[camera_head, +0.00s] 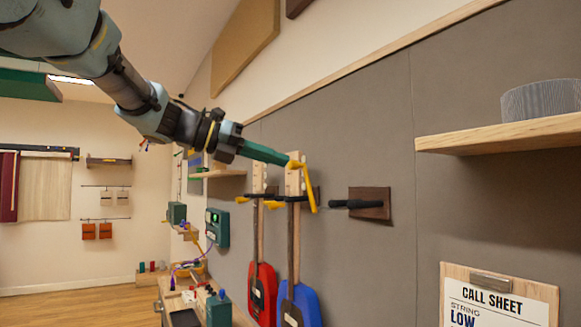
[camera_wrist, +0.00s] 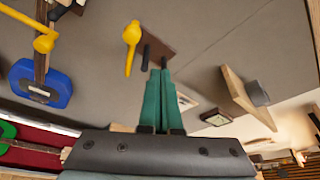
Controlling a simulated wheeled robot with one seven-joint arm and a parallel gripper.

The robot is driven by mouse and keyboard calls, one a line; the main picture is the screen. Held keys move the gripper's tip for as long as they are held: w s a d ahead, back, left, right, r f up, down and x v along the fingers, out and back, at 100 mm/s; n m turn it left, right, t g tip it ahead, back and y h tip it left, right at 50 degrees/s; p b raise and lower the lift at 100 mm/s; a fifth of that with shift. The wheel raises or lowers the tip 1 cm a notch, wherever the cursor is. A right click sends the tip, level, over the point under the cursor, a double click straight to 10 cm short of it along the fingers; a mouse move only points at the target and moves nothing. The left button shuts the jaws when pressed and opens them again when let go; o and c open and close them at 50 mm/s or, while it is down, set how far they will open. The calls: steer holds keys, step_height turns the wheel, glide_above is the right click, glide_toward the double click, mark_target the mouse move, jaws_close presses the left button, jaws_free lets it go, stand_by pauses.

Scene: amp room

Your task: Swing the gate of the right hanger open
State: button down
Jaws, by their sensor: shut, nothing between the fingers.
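The right hanger is an empty dark wooden block (camera_head: 376,203) on the grey wall with black prongs (camera_head: 345,204). Its yellow gate (camera_head: 311,192) slants steeply in front of the prongs in the head view. In the wrist view the gate (camera_wrist: 131,50) lies left of the block (camera_wrist: 156,46), with bare wall between it and my fingers. My gripper (camera_head: 288,161) is shut and empty, its green fingers together. Its tip overlaps the gate's upper end in the head view; I cannot tell whether they touch. In the wrist view the fingertips (camera_wrist: 158,72) cover part of the prongs.
A blue guitar (camera_head: 298,303) and a red guitar (camera_head: 262,292) hang from neighbouring hangers with yellow gates (camera_head: 275,205) just left. A wooden shelf (camera_head: 500,134) holding a grey ribbed object (camera_head: 541,101) juts out at right, above a call sheet (camera_head: 497,300). The wall between is clear.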

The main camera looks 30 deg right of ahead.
steer(key=a, duration=0.1)
steer(key=w+a+b, duration=0.1)
steer(key=a, duration=0.1)
steer(key=w+a, duration=0.1)
steer(key=shift+a+f, duration=0.25)
steer(key=w+a+f+m+t+y, duration=0.1)
steer(key=w+a+f+m+y, duration=0.15)
steer(key=a+f, duration=0.45)
steer(key=w+a+f+m+t+y+b, duration=0.1)
steer(key=a+f+m+t+y, duration=0.15)
steer(key=f, duration=0.85)
steer(key=w+a+f+m+t+y, duration=0.1)
steer(key=w+a+f+m+y, duration=0.15)
steer(key=a+f, duration=0.55)
steer(key=s+a+f+m+y, duration=0.3)
steer(key=s+a+f+m, duration=0.1)
steer(key=a+f+m, duration=0.4)
steer(key=s+a+f+m+y, duration=0.3)
steer(key=a+f+m, duration=0.5)
steer(key=a+f, duration=0.1)
steer(key=shift+s+f+t+b, duration=0.3)
steer(key=shift+s+f+t, duration=0.15)
steer(key=shift+f, duration=0.35)
